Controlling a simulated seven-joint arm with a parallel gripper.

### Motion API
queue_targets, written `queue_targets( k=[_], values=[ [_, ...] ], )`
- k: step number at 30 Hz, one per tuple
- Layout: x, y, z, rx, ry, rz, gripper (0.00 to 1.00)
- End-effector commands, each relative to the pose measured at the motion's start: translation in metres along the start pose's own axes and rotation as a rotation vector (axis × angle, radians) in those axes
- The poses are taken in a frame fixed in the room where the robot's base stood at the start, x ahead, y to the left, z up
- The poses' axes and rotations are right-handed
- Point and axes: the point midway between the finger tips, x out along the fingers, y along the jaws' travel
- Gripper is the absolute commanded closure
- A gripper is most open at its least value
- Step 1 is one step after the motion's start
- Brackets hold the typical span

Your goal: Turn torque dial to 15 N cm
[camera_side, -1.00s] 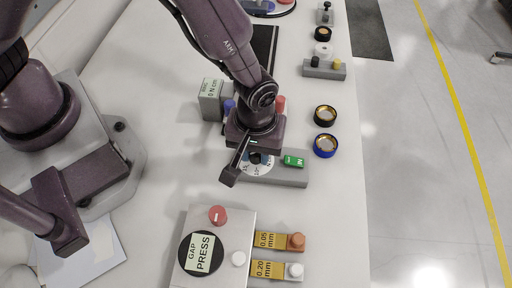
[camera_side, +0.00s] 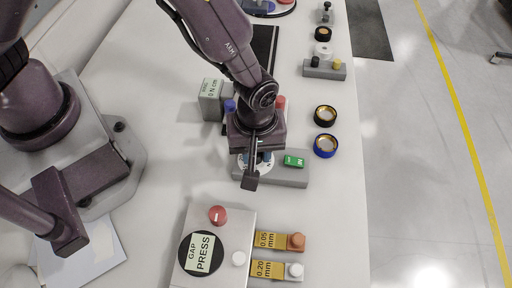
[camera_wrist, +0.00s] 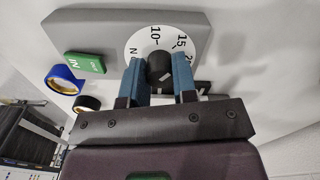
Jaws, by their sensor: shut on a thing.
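The torque dial is a black knob (camera_wrist: 160,66) on a white round scale (camera_wrist: 143,40) reading 10, 15 and 20. The scale is set in a grey block (camera_side: 290,181). My gripper (camera_wrist: 160,84) is shut on the knob, one blue finger on each side. In the side view my gripper (camera_side: 262,157) is over the block's left part and hides most of the dial. I cannot tell which number the knob points to. A grey box with a display (camera_side: 212,87) reads 0 N cm.
A green IN button (camera_side: 293,161) is on the block beside the dial. Blue (camera_side: 325,146) and black (camera_side: 325,115) rings lie to the right. Red and blue parts show behind my gripper.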

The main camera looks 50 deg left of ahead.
Motion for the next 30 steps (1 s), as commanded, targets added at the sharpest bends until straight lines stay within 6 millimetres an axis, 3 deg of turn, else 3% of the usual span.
queue_targets(
  k=[2, 3, 6, 17, 20, 30],
  values=[
    [0.0, -0.001, 0.001, 0.003, -0.003, -0.002, 0.97],
    [0.0, -0.001, 0.001, 0.003, -0.003, -0.002, 0.69],
    [0.0, -0.001, 0.001, 0.003, -0.002, -0.002, 0.48],
    [-0.006, 0.001, 0.001, 0.004, -0.001, 0.002, 0.48],
    [-0.02, 0.001, 0.001, 0.006, -0.001, 0.004, 0.48],
    [-0.094, 0.001, 0.001, 0.005, -0.003, 0.005, 0.48]
  ],
)
